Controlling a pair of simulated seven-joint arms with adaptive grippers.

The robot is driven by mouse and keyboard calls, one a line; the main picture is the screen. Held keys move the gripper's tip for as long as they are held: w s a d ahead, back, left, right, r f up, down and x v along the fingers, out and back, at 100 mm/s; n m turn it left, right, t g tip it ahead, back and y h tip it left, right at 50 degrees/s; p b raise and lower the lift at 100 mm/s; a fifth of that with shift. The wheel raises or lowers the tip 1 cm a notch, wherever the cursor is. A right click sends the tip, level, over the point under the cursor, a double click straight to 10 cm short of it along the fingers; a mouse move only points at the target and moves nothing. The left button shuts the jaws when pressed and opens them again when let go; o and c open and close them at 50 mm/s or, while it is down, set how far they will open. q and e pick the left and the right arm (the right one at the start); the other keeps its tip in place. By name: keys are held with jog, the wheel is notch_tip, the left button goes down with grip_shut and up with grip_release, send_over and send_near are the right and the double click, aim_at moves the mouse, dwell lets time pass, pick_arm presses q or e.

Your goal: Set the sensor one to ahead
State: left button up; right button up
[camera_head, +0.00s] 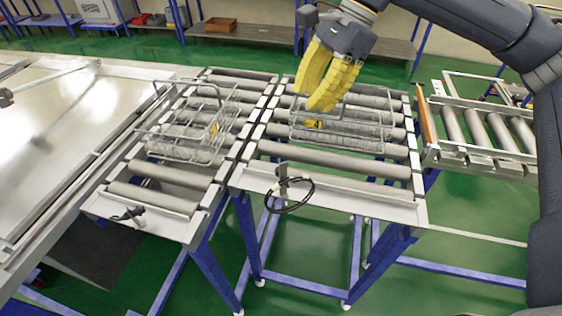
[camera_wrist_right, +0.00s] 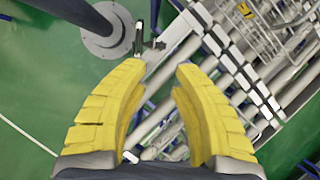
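A small grey sensor on a bracket (camera_head: 283,181), with a black looped cable (camera_head: 289,196), is on the front rail of the middle roller conveyor. A second small sensor (camera_head: 130,214) sits on the front edge of the left conveyor. I cannot tell which is sensor one or which way either points. My right gripper (camera_head: 318,103) has yellow fingers and hangs above the middle conveyor in the head view. In the right wrist view the gripper (camera_wrist_right: 160,68) is open and empty, with a small dark upright part (camera_wrist_right: 139,38) beyond the fingertips. My left gripper is not in view.
A wire basket (camera_head: 343,127) with a yellow tag stands on the middle conveyor, below my right gripper. Another wire basket (camera_head: 190,132) is on the left conveyor. A third roller conveyor (camera_head: 490,130) is at right. The green floor in front is clear.

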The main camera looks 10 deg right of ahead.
aim_at(286, 162)
jog(key=shift+h, duration=0.3)
jog(key=x, duration=1.2)
jog(key=d+x, duration=0.1)
jog(key=x, duration=0.5)
jog(key=shift+s+f, duration=0.1)
jog(key=shift+s, duration=0.3)
grip_shut()
